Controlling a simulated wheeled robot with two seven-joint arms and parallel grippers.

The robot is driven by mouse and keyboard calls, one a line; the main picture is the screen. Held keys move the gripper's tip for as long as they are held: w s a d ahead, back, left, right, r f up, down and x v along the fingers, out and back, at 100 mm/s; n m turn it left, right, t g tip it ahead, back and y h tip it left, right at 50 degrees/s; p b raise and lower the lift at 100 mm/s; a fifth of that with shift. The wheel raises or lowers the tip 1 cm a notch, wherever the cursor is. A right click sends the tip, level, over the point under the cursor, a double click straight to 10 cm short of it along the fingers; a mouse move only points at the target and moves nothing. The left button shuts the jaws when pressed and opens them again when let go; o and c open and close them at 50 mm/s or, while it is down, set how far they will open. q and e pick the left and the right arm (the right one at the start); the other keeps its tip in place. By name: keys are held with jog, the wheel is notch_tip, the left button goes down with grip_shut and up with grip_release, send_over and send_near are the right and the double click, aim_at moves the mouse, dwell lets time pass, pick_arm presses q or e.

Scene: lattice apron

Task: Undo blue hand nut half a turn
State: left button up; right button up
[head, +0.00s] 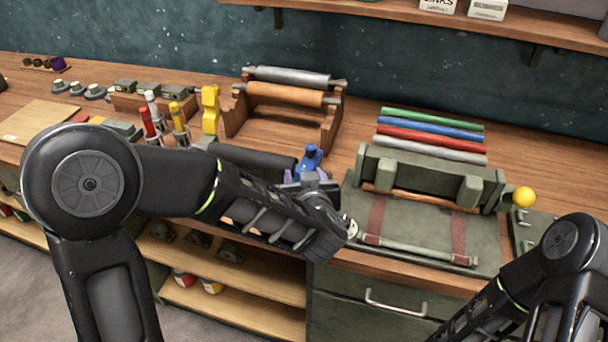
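The blue hand nut (311,158) stands near the front edge of the wooden bench, just left of a green press-like fixture (430,180). My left arm reaches in from the left, and its wrist hides the bench below the nut. My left gripper (312,178) is at the nut's lower part, with grey finger parts close around or in front of it. I cannot tell whether the fingers touch or grip the nut. My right arm shows at the lower right; its gripper is out of the picture.
A yellow ball knob (524,197) sticks up at the fixture's right. Coloured rods (430,131) lie behind the fixture. A wooden rack with rollers (285,94) stands behind the nut. Red, white and yellow-handled tools (160,122) stand behind my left arm. A shelf (400,14) hangs above.

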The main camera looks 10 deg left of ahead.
pick_arm(q)
jog(key=v, duration=0.6)
jog(key=shift+s, duration=0.3)
jog(key=shift+d+r, duration=0.1)
jog(key=shift+r, duration=0.05)
